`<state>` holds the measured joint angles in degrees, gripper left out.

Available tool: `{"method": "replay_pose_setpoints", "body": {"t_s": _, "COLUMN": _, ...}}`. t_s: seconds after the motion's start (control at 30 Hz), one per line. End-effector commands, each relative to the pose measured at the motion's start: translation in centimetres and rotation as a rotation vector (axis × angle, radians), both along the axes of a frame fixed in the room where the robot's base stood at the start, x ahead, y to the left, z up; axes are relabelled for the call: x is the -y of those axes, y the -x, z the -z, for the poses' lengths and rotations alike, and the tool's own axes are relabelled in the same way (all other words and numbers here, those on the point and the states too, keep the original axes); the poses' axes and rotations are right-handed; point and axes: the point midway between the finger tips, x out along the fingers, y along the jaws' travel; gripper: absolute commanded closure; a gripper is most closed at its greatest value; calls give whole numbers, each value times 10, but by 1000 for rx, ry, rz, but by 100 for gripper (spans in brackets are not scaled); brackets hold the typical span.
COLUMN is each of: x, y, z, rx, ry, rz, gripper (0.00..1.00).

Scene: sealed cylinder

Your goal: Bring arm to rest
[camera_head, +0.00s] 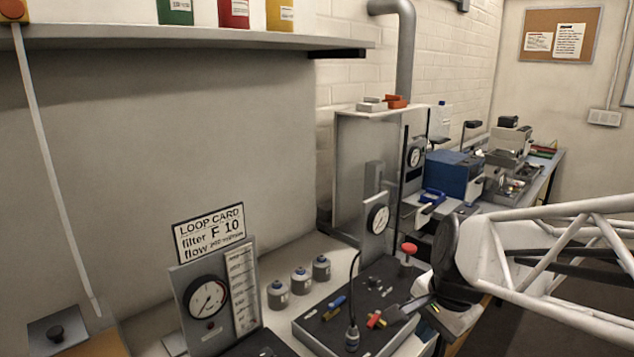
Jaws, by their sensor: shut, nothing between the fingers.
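My arm comes in from the right edge as a white truss. It ends in a dark round wrist. My gripper (392,314) points down and left from it, low over the right part of a dark-topped bench unit (332,334). Its fingers are shut with nothing seen between them. A red and yellow piece (376,320) lies right by the fingertips; I cannot tell whether they touch. The wrist and arm hide part of the bench behind them.
A gauge panel (205,297) with a loop card (209,233) stands at left. Three grey canisters (301,281) stand in a row beside the unit. A red knob (409,248) and an upright gauge (377,219) rise near my wrist. A shelf (180,38) overhangs at upper left.

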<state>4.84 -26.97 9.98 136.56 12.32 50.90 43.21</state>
Motion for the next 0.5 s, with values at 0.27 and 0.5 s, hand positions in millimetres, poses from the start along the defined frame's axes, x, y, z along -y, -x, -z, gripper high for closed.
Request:
{"method": "replay_pose_setpoints", "body": {"t_s": 0.27, "x": -3, "y": 55, "z": -11, "rx": 74, "ry": 183, "rz": -485, "gripper": 100}}
{"method": "replay_pose_setpoints", "body": {"t_s": 0.5, "x": -1, "y": 88, "z": -14, "rx": 102, "ry": 306, "rz": -800, "gripper": 100}}
